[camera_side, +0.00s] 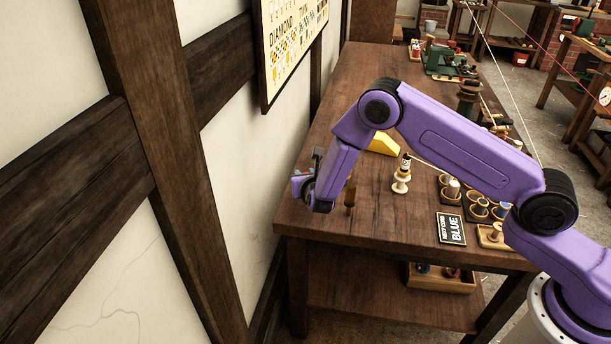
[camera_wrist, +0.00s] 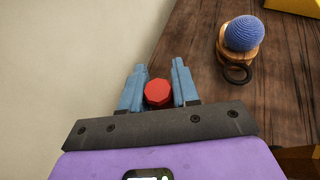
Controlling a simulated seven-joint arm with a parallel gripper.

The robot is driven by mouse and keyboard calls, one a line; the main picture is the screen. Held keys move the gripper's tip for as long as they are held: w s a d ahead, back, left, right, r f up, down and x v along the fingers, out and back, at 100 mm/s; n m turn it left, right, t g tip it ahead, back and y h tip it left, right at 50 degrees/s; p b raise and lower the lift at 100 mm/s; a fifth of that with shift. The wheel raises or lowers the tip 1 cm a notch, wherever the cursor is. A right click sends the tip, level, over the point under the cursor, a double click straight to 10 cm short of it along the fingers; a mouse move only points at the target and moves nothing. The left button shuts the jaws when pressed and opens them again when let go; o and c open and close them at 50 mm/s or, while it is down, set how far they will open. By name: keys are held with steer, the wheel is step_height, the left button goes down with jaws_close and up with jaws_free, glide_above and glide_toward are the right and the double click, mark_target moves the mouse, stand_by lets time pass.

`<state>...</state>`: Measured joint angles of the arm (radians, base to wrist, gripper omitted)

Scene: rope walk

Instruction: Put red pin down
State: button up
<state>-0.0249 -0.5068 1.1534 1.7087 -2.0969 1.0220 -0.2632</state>
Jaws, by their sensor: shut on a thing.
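The red pin (camera_wrist: 158,93) shows in the wrist view as a red faceted end between the two blue-grey fingers of my gripper (camera_wrist: 158,66). The fingers are closed on its sides. The rest of the pin is hidden below that end. In the side view my gripper (camera_side: 304,178) is at the left edge of the wooden bench, near the wall, with a small reddish patch at it. The pin's lower end and its height over the bench cannot be made out.
A blue ball (camera_wrist: 243,33) sits on a wooden holder with a dark ring, right of the gripper. Wooden cups stand farther right.

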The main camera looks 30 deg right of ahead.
steer(key=o, duration=1)
steer(key=shift+o, duration=0.2)
steer(key=shift+r, duration=0.15)
steer(key=v, duration=1.2)
steer(key=s+d+r+m+g+h, duration=0.2)
steer(key=s+d+r+m+g, duration=0.3)
steer(key=s+d+r+m, duration=0.55)
steer(key=s+r+m+g+y, duration=0.1)
steer(key=s+m+g+y, duration=0.2)
steer(key=s, duration=0.9)
steer(key=s+r+m+g+y, duration=0.2)
steer(key=s+m+g+y, duration=0.2)
steer(key=s, duration=0.9)
steer(key=shift+s+d+m+y, duration=0.35)
steer(key=shift+d+m, duration=0.1)
steer(key=shift+m, duration=0.3)
